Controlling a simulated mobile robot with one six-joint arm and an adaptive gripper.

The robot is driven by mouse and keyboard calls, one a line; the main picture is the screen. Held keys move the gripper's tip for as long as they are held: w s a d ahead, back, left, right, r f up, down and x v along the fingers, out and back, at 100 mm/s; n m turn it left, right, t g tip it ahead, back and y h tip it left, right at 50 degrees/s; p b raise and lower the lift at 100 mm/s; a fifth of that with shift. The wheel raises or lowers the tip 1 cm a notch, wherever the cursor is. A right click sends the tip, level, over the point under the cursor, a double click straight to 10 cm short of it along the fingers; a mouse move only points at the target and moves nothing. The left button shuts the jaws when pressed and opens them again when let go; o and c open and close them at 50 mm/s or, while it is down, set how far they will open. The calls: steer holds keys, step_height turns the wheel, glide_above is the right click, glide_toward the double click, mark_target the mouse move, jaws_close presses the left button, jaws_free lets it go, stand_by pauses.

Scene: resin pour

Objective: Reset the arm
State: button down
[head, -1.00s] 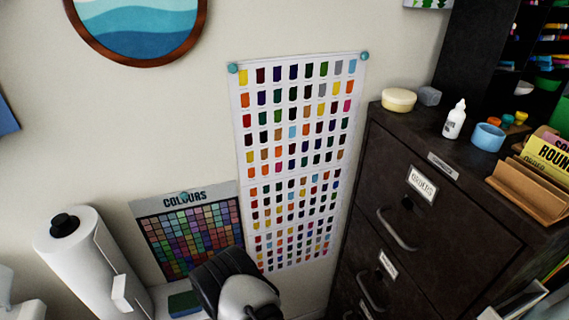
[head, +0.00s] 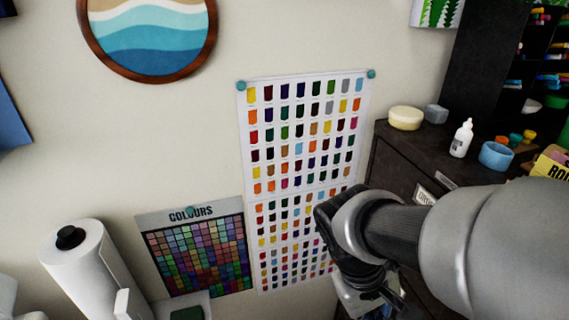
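My arm reaches in from the right edge of the head view, in front of the dark drawer cabinet (head: 395,165). Its wrist is near the lower part of the white colour-swatch chart on the wall (head: 305,135). My gripper (head: 375,300) hangs below the wrist at the bottom of the view. It is dark, small and partly cut off, so I cannot tell whether its fingers are apart or hold anything.
On the cabinet top are a cream round tub (head: 405,118), a grey block (head: 435,113), a white bottle (head: 462,138) and a blue ring-shaped cup (head: 496,155). A paper-towel roll (head: 85,270) and a "COLOURS" chart (head: 195,245) are at lower left. A round wave picture (head: 148,35) hangs above.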

steer(key=s+a+r+m+t+y, duration=0.1)
steer(key=s+r+m+t+y, duration=0.2)
steer(key=r, duration=0.4)
steer(key=shift+s+a+r+m+t+y, duration=0.35)
steer(key=shift+s+t, duration=0.25)
steer(key=shift+t, duration=0.8)
